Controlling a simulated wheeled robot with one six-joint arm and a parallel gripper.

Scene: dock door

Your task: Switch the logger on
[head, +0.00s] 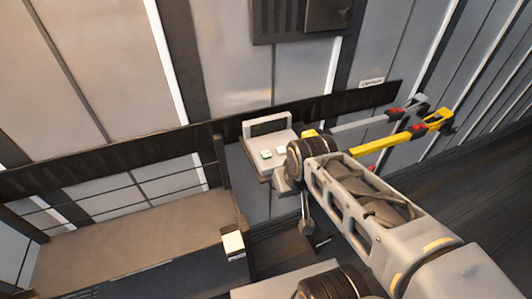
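A pale box with an upright frame at its back, which looks like the logger (256,157), sits on a dark grey stand against the wall in the head view. On its top are a small green-edged button (266,154) and a white square (281,150) to the right of it. Whether it is on is too small to tell. My arm reaches in from the lower right, and its wrist is at the box's right side, covering part of it. My gripper (286,180) is largely hidden at the wrist, by the box's front right corner. Its fingers cannot be made out, nor whether it touches the box.
A yellow bar (395,139) and a grey bar (365,122) with red parts lie behind my arm at the right. A dark rail (110,165) runs along the panelled wall. A brown-topped surface (130,235) fills the lower left. A dark box (300,18) hangs above.

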